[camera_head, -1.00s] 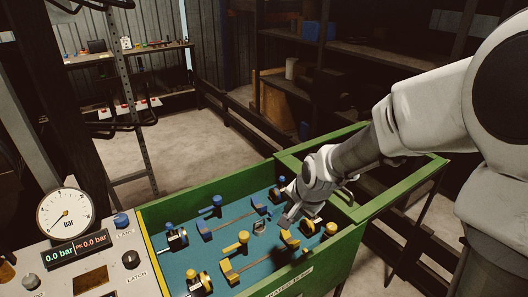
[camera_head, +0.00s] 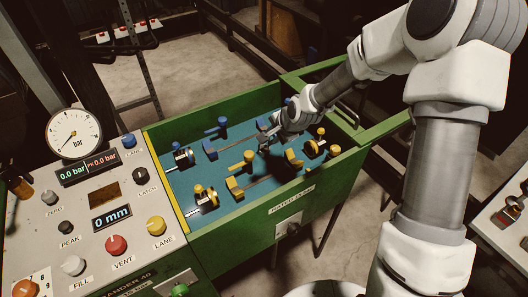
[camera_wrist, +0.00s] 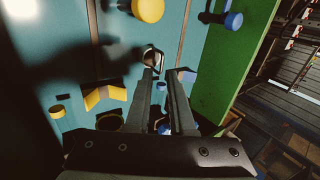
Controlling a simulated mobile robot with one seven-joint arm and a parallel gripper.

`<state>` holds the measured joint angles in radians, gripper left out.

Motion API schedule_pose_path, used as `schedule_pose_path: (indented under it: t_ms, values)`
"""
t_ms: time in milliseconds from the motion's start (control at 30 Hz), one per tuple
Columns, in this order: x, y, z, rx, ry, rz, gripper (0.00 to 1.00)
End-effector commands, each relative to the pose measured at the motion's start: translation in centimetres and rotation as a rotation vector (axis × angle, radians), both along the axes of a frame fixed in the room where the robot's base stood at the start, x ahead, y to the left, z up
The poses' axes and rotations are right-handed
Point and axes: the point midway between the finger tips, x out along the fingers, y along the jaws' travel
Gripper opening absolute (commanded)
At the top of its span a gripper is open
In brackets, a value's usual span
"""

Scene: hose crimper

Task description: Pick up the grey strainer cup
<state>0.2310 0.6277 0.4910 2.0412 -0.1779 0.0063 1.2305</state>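The grey strainer cup appears to be the small round, dark-mouthed piece with a pale rim (camera_wrist: 153,56) at my fingertips in the wrist view. It is on the blue-green floor of the green box; in the head view it is hidden or too small to tell apart from my gripper. My gripper (camera_head: 266,141) reaches down into the middle of the box. In the wrist view its two fingers (camera_wrist: 160,70) stand apart with a clear gap. The cup lies just beyond the fingertips, nearer the left one; whether they touch it I cannot tell.
The green box (camera_head: 292,196) has raised walls. Blue blocks and knobs (camera_head: 222,124) and yellow ones (camera_head: 236,187) stand on its floor around my gripper, with rods between some. A control panel with a gauge (camera_head: 75,133) adjoins on the left.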

Motion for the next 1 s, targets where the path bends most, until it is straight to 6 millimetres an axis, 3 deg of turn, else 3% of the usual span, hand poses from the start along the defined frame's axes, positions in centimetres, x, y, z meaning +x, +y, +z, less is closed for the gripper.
schedule_pose_path:
  t_ms: [100, 367, 633, 1000]
  values:
    - [0.8, 0.7, -1.6, 0.000, 0.000, 0.002, 0.21]
    - [1.7, 1.1, -2.9, -0.001, -0.001, 0.002, 0.21]
    - [3.8, 2.0, -5.8, -0.002, 0.000, 0.002, 0.21]
    - [4.2, 2.3, -6.5, -0.001, -0.001, 0.000, 0.20]
